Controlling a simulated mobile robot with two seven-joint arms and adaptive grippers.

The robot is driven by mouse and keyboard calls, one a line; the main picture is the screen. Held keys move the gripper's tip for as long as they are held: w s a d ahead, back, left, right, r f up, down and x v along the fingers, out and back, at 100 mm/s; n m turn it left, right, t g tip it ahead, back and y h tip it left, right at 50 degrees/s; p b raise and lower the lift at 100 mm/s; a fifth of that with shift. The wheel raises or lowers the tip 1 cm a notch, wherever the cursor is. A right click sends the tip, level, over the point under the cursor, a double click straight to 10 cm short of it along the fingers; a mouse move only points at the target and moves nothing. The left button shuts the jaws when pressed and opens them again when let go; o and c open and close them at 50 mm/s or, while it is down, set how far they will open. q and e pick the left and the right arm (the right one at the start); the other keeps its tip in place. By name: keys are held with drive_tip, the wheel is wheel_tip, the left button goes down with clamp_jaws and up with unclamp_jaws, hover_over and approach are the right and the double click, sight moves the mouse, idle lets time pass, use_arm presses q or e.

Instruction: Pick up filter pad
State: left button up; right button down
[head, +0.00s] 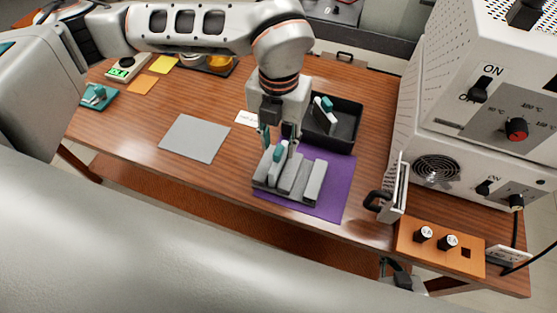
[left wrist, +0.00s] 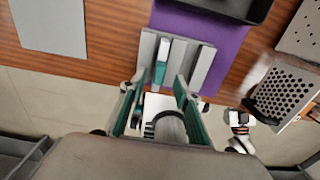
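My left gripper (head: 278,138) is open just above a grey slotted rack (head: 314,182) on a purple mat. Its two teal-padded fingers (left wrist: 158,95) stand apart in the left wrist view. A teal-and-white piece (left wrist: 161,62) sits in the rack, ahead of the fingertips in that view. A similar teal-and-white piece (head: 323,108) is in the black tray behind the rack. A flat grey square (head: 195,138) lies on the table left of the rack. I cannot tell which of these is the filter pad. A dark and white part (head: 397,272) below the table's front edge may be my right gripper.
The purple mat (head: 335,207) and black tray (head: 347,130) are close around the left gripper. White machines (head: 480,140) and an orange knob panel (head: 412,238) occupy the right. A teal pad (head: 82,103) with an item is far left. The table's front left is clear.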

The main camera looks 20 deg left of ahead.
sight(278, 149)
use_arm(q)
wheel_tip(278, 149, down, 3)
drive_tip(key=shift+w+f, duration=0.1)
drive_tip(key=shift+f, duration=0.1)
clamp_jaws()
drive_tip(key=shift+r, duration=0.15)
